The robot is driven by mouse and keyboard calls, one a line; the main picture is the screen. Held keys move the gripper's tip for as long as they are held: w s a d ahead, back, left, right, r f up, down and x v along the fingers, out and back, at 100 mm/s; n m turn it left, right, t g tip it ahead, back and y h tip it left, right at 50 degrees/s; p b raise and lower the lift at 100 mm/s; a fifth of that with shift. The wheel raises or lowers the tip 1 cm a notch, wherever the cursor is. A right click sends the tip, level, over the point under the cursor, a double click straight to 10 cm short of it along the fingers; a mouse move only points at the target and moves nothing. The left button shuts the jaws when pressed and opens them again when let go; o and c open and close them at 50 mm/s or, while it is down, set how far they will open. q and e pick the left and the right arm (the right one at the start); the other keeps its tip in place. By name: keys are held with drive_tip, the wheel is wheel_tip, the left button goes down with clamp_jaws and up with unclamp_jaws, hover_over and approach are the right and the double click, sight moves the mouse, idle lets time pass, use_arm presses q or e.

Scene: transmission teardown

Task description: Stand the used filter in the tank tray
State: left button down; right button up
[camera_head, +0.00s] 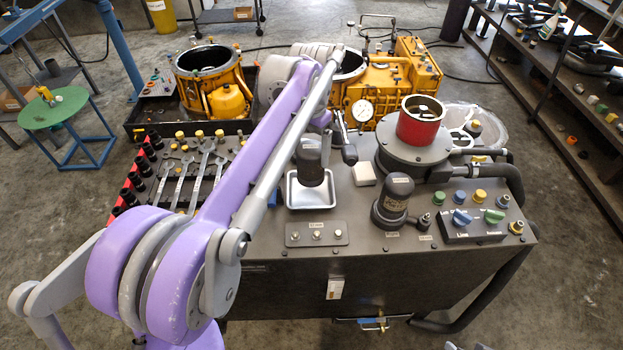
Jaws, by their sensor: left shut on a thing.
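The used filter (310,166) is a dark cylinder, upright over the small white tank tray (290,198) on top of the dark tank. Its lower end is within the tray's outline; I cannot tell whether it touches the tray floor. My left gripper (328,142) comes down at the filter's upper right and is shut on it, with its fingers partly hidden by my purple and grey arm.
Right of the tray are a white block (363,174), a black capped cylinder (396,200) and a red can (421,122) on a round housing. Wrenches (186,176) lie on the left. Yellow transmission parts (397,80) stand behind. The tank's front edge is mostly clear.

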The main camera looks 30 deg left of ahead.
sight(310, 169)
use_arm(q)
drive_tip(key=shift+f, duration=3.05)
drive_tip(key=shift+f+b, duration=0.2)
drive_tip(key=shift+b, duration=0.1)
unclamp_jaws()
drive_tip(key=shift+r, duration=0.1)
